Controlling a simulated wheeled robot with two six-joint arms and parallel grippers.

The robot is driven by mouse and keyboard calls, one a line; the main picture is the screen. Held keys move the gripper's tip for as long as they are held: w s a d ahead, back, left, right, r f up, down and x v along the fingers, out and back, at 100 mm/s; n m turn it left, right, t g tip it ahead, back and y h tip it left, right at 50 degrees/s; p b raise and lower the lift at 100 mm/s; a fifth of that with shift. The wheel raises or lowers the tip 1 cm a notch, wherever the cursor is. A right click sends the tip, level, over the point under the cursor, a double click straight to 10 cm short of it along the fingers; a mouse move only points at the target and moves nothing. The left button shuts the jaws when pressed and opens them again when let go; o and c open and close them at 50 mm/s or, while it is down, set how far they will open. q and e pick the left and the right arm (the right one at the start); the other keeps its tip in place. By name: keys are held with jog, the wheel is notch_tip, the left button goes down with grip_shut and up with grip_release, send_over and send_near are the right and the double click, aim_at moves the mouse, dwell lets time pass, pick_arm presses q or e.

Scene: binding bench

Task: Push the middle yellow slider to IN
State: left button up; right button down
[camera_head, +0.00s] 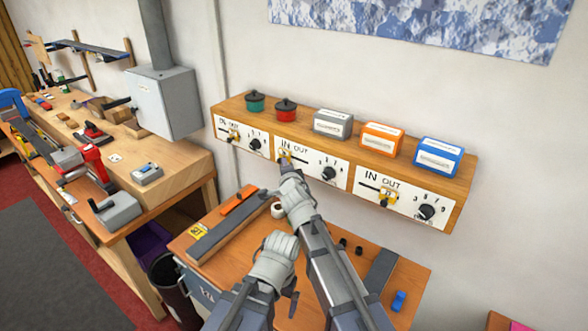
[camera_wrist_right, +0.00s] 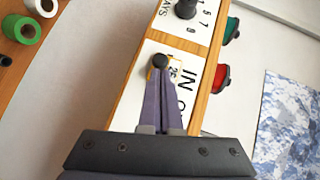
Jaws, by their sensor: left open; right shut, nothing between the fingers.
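The middle panel (camera_head: 312,161) on the wooden shelf front carries the words IN and OUT, a slot and a yellow slider (camera_head: 284,154). The slider sits below the word IN, at the left end of its slot. My right gripper (camera_head: 286,167) is shut and empty, its fingertips right at the slider. In the right wrist view the shut fingers (camera_wrist_right: 160,72) meet a dark round knob, with a bit of yellow slider (camera_wrist_right: 149,74) beside it; the fingers hide the rest. Whether they touch it I cannot tell. My left gripper (camera_head: 275,245) is open, lower down, away from the panels.
The left panel (camera_head: 240,135) and right panel (camera_head: 390,196) have their own yellow sliders and black dials. Pots and boxes stand on the shelf (camera_head: 460,170). Below is a table (camera_head: 415,277) with a tape roll (camera_head: 278,210) and orange tool (camera_head: 238,200). A workbench stands left.

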jog(key=shift+r, duration=0.1)
dwell(0.4)
jog(key=d+p+v, duration=0.2)
jog(key=p+v, duration=0.1)
jog(key=v, duration=1)
jog(key=shift+w+d, duration=0.3)
jog(key=shift+w, duration=0.05)
jog(key=shift+r, duration=0.15)
